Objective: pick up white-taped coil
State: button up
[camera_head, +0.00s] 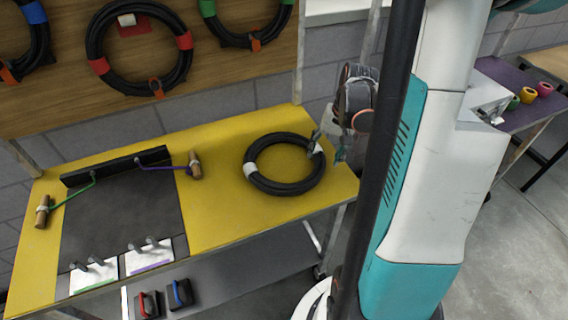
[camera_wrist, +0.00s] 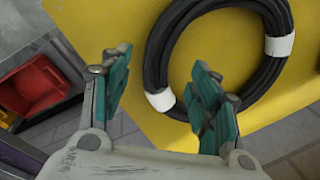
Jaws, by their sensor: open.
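The white-taped coil (camera_head: 288,188) is a black cable ring lying flat on the yellow table top (camera_head: 216,215). White tape wraps it at its left and right sides in the head view. My gripper (camera_head: 326,151) is open at the coil's right edge, close to the right tape band. In the wrist view, my gripper (camera_wrist: 160,72) has its fingers apart, with the coil (camera_wrist: 158,50) and one white band (camera_wrist: 160,100) showing between them. The right finger overlaps the ring in the picture. I cannot tell whether the fingers touch the coil.
A dark mat (camera_head: 120,220) with a black bar and cords with wooden handles lies left of the coil. Red, blue and green-taped coils hang on the wooden board (camera_head: 225,75) behind. A red bin (camera_wrist: 35,88) shows at left in the wrist view.

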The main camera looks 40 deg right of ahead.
aim_at(320, 162)
jog(key=shift+w+a+f+b, duration=0.15)
jog(key=shift+f+b, duration=0.3)
jog(key=shift+f, duration=0.55)
jog(key=shift+w+f+b, duration=0.25)
jog(key=shift+f+b, duration=0.25)
jog(key=shift+f, duration=0.5)
jog(key=shift+w+a+f+b, duration=0.15)
jog(key=shift+f+b, duration=0.3)
jog(key=shift+f, duration=0.55)
jog(key=shift+r, duration=0.1)
grip_shut()
